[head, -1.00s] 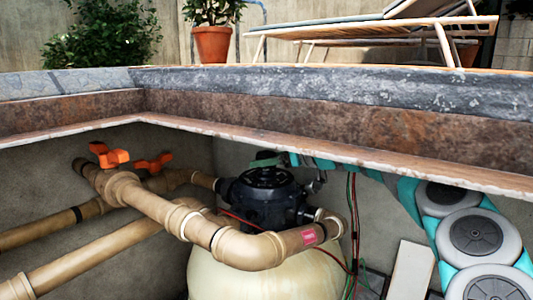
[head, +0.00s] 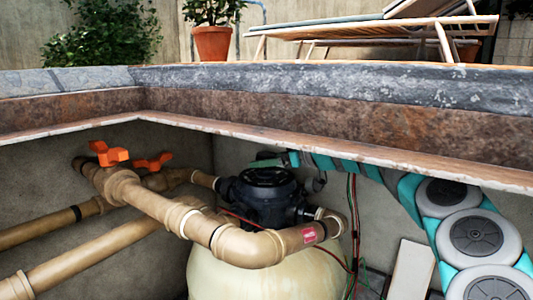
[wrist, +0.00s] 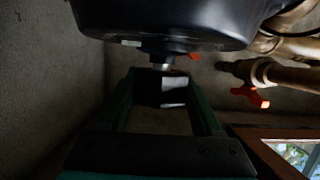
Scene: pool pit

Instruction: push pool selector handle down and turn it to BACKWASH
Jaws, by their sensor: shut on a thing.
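The selector valve is a black round multiport head (head: 268,200) on top of the cream filter tank (head: 235,275). In the wrist view its dark body (wrist: 170,18) fills the top of the picture. My gripper (head: 262,163) is at the far upper edge of the valve in the head view, under the pit's lip. In the wrist view my gripper (wrist: 165,95) has its two green fingers either side of the dark handle (wrist: 172,92), shut on it. A short pale metal piece shows between handle and valve body. The position labels, including BACKWASH, cannot be read.
Tan pipes (head: 150,200) with orange valve handles (head: 108,154) run at the left of the valve. Red and green wires (head: 353,235) hang at its right. The rusty stone lip (head: 330,120) overhangs close above my arm. A pale board (head: 409,270) leans at lower right.

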